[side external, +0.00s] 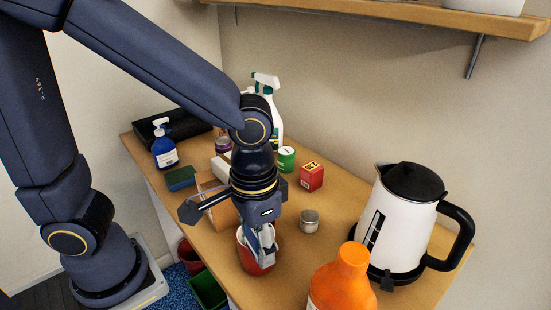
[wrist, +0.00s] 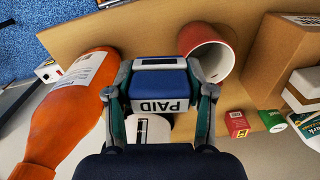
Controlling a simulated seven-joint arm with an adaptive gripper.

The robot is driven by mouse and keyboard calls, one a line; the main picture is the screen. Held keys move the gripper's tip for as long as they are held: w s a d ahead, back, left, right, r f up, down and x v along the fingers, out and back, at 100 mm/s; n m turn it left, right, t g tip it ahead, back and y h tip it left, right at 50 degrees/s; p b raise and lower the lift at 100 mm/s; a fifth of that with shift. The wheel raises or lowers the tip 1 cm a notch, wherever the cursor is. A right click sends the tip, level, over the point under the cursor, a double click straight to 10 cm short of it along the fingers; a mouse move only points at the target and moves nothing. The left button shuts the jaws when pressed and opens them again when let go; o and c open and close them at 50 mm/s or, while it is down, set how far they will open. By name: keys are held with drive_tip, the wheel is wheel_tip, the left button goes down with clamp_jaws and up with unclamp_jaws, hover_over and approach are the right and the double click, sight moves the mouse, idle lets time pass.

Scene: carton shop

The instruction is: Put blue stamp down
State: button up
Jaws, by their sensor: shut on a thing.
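My gripper (wrist: 160,90) is shut on the blue stamp (wrist: 160,82), which has a pale label reading "PAID", upside down in the wrist view. The stamp sits between both fingers. In the side view my gripper (side external: 262,245) is low over the table, in front of or over a red cup (side external: 256,264); I cannot tell which there. The stamp is not clearly made out in that view. In the wrist view the red cup (wrist: 207,55), white inside, shows its open mouth just beyond and to the right of the stamp.
The orange bottle (side external: 343,282) and white kettle (side external: 405,222) stand at the right. A small metal tin (side external: 309,222), red box (side external: 312,177) and green can (side external: 286,158) stand behind my gripper. A cardboard box (side external: 222,217) is left. Bare wood (side external: 345,210) lies beside the tin.

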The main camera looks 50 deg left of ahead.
drive_tip(key=w+r, duration=0.3)
drive_tip(key=w, duration=0.7)
drive_tip(key=n, duration=0.2)
hover_over(347, 200)
drive_tip(key=f, duration=0.8)
drive_tip(key=s+f, duration=0.1)
drive_tip(key=f, duration=0.3)
drive_tip(key=shift+a+f, duration=0.1)
drive_tip(key=shift+f, duration=0.15)
drive_tip(key=shift+w+f, duration=0.35)
drive_tip(key=shift+f, duration=0.1)
drive_tip(key=shift+w+f, duration=0.1)
drive_tip(key=shift+f, duration=1.45)
drive_tip(key=shift+f, duration=0.15)
